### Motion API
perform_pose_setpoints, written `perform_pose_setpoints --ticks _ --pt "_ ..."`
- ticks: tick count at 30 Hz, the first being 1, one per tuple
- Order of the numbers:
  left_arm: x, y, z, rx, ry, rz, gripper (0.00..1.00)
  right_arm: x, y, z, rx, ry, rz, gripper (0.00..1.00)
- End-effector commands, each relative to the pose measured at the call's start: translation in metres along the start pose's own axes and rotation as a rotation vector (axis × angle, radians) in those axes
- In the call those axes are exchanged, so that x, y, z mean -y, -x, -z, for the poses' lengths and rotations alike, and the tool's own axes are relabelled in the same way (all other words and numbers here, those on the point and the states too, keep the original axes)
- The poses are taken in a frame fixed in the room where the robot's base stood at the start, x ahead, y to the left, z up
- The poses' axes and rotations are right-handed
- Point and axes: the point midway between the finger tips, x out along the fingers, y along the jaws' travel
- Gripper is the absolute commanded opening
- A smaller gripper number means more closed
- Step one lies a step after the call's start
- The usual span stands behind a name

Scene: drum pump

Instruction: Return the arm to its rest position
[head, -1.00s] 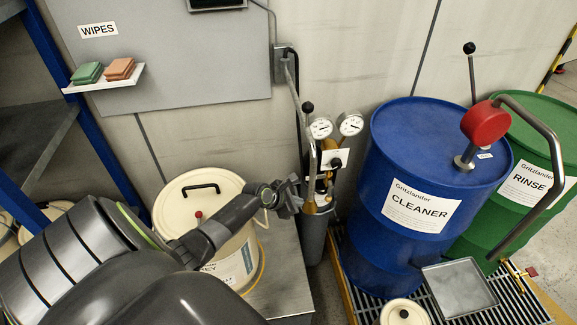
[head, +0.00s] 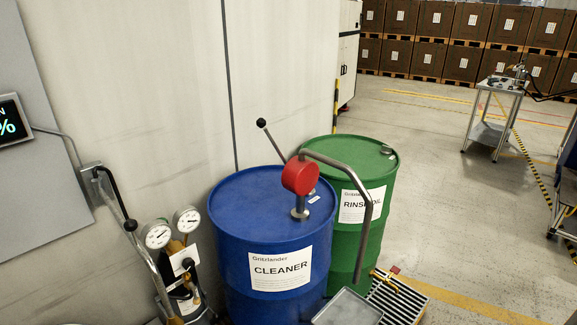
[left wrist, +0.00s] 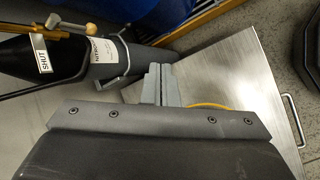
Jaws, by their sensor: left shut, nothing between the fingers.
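My left gripper (left wrist: 160,82) shows only in the left wrist view. Its two fingers are together with nothing between them. They are over the edge of a bare metal surface (left wrist: 235,85), beside a grey cylinder (left wrist: 100,62) with a "SHUT" tag (left wrist: 44,57). I cannot tell the gap between the fingers and the cylinder. In the head view neither arm shows. My right gripper is in neither view.
The blue CLEANER drum (head: 240,225) carries a red-headed pump (head: 300,176) with a bent pipe. The green RINSE drum (head: 375,165) stands behind it. Two gauges (head: 172,228) stand at left. Open floor (head: 470,220) lies right; a yellow hose (left wrist: 208,105) shows behind my gripper.

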Motion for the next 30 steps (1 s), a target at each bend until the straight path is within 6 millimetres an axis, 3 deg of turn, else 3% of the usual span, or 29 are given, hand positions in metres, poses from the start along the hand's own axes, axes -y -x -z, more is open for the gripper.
perform_pose_setpoints --ticks 1,6,15,21,30 --pt "0.015 0.008 -0.008 -0.008 -0.125 0.023 0.00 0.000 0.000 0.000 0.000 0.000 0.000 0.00" --pt "0.055 0.040 -0.025 -0.049 -0.562 0.103 0.00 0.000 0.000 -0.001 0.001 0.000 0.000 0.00" --pt "0.106 0.113 -0.039 -0.117 -1.243 0.277 0.00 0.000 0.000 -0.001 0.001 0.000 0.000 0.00" --pt "0.123 0.154 -0.040 -0.138 -1.520 0.389 0.00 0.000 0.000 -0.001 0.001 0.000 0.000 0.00" --pt "0.139 0.203 -0.040 -0.142 -1.777 0.530 0.00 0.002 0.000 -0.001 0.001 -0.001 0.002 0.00"
